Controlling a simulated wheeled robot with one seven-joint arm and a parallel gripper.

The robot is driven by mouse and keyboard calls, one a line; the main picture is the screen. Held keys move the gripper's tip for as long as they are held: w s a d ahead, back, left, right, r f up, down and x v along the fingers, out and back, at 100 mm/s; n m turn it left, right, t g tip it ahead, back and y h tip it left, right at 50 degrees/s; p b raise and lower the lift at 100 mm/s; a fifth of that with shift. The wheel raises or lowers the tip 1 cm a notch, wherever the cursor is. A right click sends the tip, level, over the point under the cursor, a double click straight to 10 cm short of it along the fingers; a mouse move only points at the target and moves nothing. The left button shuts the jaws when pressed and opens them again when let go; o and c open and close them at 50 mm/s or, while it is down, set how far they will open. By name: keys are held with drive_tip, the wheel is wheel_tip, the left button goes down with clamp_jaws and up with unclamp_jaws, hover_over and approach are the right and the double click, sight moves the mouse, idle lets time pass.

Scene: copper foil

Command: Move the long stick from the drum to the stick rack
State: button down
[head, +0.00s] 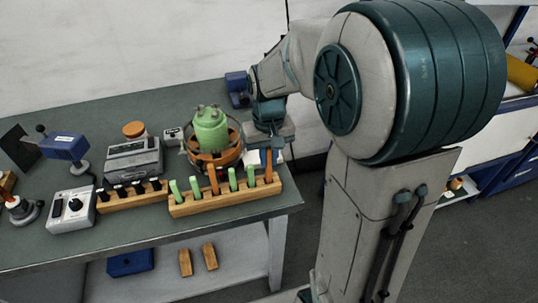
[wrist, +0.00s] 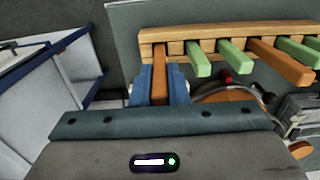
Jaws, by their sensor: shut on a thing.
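My gripper (head: 269,143) is at the right end of the wooden stick rack (head: 225,201), pointing down. It is shut on an orange-brown stick (head: 268,162), which also shows between the blue fingers in the wrist view (wrist: 160,72). The stick stands roughly upright, its far end at the rack's end slot; I cannot tell whether it is fully seated. Several green sticks and another orange-brown stick (head: 213,180) stand in the rack. Behind the rack is a round orange-brown drum (head: 203,160) with a green body (head: 211,130) on it; the wrist view shows only part of it.
A second wooden rack with black-topped pieces (head: 130,201), a grey device (head: 133,158), a white control box (head: 72,209) and a blue tool (head: 66,147) stand to the left. The table's right edge is close to the rack. A bare table strip lies in front.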

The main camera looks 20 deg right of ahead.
idle(0.3)
drive_tip(key=c, duration=1.3)
unclamp_jaws()
drive_tip(key=shift+r+p, duration=0.9)
drive_tip(key=shift+r, duration=0.15)
drive_tip(key=shift+r+p, duration=2.75)
drive_tip(key=shift+r, duration=0.75)
drive_tip(key=s+r+t, duration=0.1)
drive_tip(key=s, duration=0.3)
drive_tip(key=s+r+t, duration=0.1)
drive_tip(key=s, duration=0.4)
drive_tip(key=s+r+t, duration=0.1)
drive_tip(key=s, duration=0.4)
drive_tip(key=shift+s+r, duration=0.15)
drive_tip(key=shift+r, duration=0.05)
